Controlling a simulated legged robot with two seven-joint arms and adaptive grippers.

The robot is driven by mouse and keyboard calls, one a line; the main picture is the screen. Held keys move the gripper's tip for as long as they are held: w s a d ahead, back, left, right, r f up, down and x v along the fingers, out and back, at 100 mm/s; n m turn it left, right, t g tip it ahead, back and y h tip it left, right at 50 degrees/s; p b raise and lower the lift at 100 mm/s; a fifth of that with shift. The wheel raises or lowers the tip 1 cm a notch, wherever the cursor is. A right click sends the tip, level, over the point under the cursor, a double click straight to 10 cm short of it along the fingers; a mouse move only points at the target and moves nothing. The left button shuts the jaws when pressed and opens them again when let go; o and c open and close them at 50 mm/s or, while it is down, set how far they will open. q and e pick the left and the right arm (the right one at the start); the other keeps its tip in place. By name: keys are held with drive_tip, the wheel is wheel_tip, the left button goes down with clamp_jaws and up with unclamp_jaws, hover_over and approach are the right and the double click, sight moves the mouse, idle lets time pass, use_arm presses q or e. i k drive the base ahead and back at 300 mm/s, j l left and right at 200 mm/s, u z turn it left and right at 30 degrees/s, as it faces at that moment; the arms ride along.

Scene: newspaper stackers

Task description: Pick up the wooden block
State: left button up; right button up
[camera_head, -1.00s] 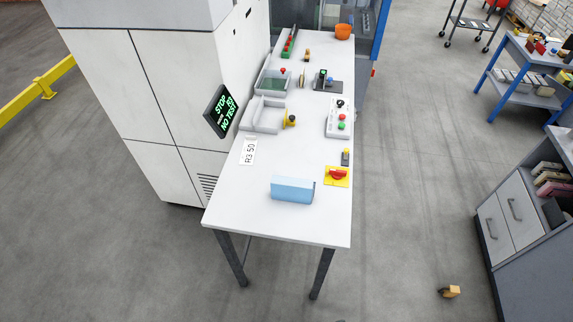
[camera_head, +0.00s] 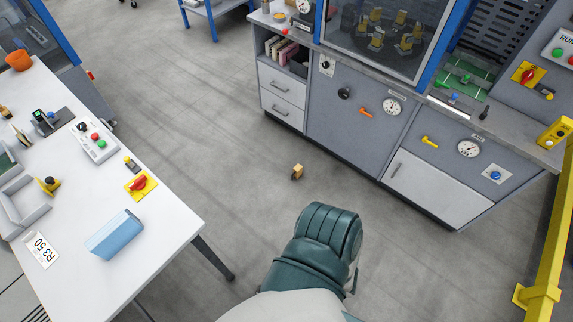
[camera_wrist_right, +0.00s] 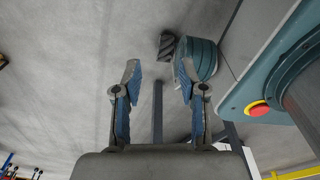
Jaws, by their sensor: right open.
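The wooden block (camera_head: 297,172), a small tan piece with a darker side, lies on the grey floor in the head view. It sits between the white table and the grey cabinets, apart from both. My right gripper (camera_wrist_right: 158,80) shows only in the right wrist view. I cannot make out the block clearly in the wrist view. My left gripper is in neither view.
A white table (camera_head: 165,235) with a light blue box (camera_head: 115,235) stands at left. Grey cabinets (camera_head: 345,125) line the back right. A yellow rail (camera_head: 552,250) stands at far right. The floor around the block is clear. Teal parts of my body fill the bottom middle.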

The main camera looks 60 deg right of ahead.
sight(297, 170)
drive_tip(key=z, duration=2.25)
